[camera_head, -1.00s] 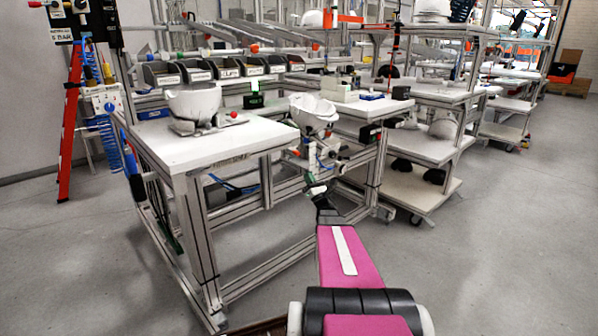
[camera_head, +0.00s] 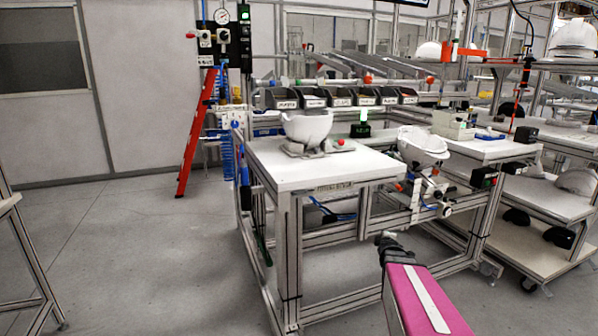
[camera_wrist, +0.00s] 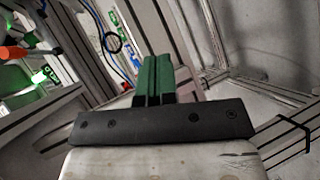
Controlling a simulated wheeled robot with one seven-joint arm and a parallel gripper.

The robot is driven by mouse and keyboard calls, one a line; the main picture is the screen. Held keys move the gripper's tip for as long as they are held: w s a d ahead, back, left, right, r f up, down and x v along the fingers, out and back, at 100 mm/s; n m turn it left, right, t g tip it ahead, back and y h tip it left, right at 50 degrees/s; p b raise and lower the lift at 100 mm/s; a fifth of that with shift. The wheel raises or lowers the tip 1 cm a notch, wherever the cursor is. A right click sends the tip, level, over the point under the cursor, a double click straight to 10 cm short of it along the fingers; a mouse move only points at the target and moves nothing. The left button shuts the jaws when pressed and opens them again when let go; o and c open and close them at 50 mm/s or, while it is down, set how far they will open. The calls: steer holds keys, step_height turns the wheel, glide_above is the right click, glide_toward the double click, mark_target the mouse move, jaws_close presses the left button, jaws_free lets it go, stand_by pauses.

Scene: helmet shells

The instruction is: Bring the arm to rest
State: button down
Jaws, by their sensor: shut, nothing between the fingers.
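My arm (camera_head: 425,300) shows at the lower right of the head view, its pink link with a white stripe reaching forward. My gripper (camera_head: 385,238) is at its far end, small and dark, low in front of the workbench and below the level of its top. In the wrist view the green fingers of my gripper (camera_wrist: 160,62) stand side by side, shut with nothing between them. Its exact distance to the bench frame is hard to tell.
A workbench (camera_head: 265,155) carries a white helmet shell (camera_head: 307,127) on a fixture. Another shell (camera_head: 423,142) sits on a stand to the right. A red ladder (camera_head: 198,135) leans behind. A wheeled shelf cart (camera_head: 545,200) stands right. The floor at left (camera_head: 120,250) is clear.

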steer(key=s+a+f+m+g+y, duration=0.1)
steer(key=s+a+f+m+g, duration=0.1)
steer(key=s+a+m+g, duration=0.5)
steer(key=s+a+f+m+g+y, duration=0.2)
steer(key=s+a+m+g, duration=0.4)
steer(key=s, duration=1.1)
steer(key=a+f+m, duration=0.1)
steer(key=a, duration=0.3)
steer(key=shift+f+g, duration=0.2)
steer(key=shift+g, duration=0.2)
